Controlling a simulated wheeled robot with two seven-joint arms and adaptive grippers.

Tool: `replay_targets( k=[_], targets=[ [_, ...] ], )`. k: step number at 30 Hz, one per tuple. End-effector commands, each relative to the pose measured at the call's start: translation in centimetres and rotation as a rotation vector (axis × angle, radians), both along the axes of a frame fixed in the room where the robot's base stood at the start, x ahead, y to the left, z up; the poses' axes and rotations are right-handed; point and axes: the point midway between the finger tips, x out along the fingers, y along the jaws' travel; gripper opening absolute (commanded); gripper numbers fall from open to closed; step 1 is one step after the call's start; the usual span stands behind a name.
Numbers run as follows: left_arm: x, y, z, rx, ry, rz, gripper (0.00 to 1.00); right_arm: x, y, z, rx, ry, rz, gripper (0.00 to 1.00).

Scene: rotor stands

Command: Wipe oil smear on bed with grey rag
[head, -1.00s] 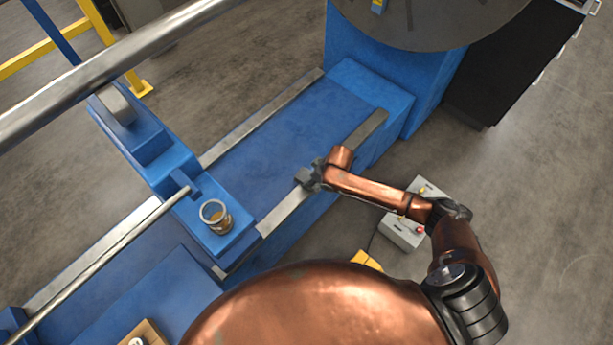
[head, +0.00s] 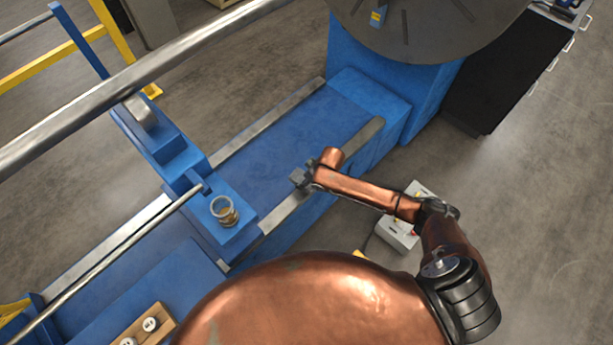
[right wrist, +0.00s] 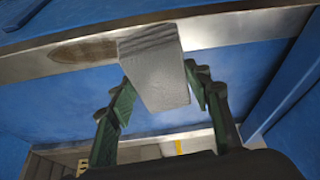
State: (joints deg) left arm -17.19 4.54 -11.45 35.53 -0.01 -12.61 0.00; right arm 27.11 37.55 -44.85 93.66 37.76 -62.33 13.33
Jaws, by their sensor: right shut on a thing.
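The grey rag (right wrist: 155,75) is a folded, block-like pad between the green fingers of my right gripper (right wrist: 160,100), which is shut on it. In the head view, my right gripper (head: 308,178) holds the rag (head: 297,177) over the near steel rail of the blue bed (head: 265,150). A dark brown oil smear (right wrist: 85,51) lies on the steel rail (right wrist: 235,30) in the right wrist view, just left of the rag. The rag overlaps the rail there; I cannot tell whether it touches. The smear is not visible in the head view. My left gripper is out of view.
A blue stand with a metal cup (head: 224,210) rises from the bed to the left. A long steel bar (head: 130,85) crosses the upper left. A large grey disc (head: 420,25) stands at the bed's far end.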

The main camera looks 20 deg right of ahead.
Motion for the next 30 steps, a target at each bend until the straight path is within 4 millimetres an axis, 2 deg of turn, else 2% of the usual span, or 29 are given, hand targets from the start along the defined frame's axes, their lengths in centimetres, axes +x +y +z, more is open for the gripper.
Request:
replay_targets(
  k=[1, 7, 25, 28, 30],
  targets=[
    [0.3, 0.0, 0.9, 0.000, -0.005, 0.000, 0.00, 0.0, 0.0, 1.0, 0.000, -0.002, 0.000, 0.18],
    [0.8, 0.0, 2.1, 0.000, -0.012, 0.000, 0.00, 0.0, 0.0, 2.1, 0.001, 0.000, -0.002, 0.18],
    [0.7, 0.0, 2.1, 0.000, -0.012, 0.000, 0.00, 0.0, 0.0, 2.1, 0.002, 0.000, -0.003, 0.18],
    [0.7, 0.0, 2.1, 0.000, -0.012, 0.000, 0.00, 0.1, 0.3, 3.3, 0.001, -0.003, -0.019, 0.18],
    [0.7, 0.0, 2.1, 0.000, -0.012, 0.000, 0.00, 0.1, 0.8, 5.3, 0.002, -0.006, -0.046, 0.18]
  ],
)
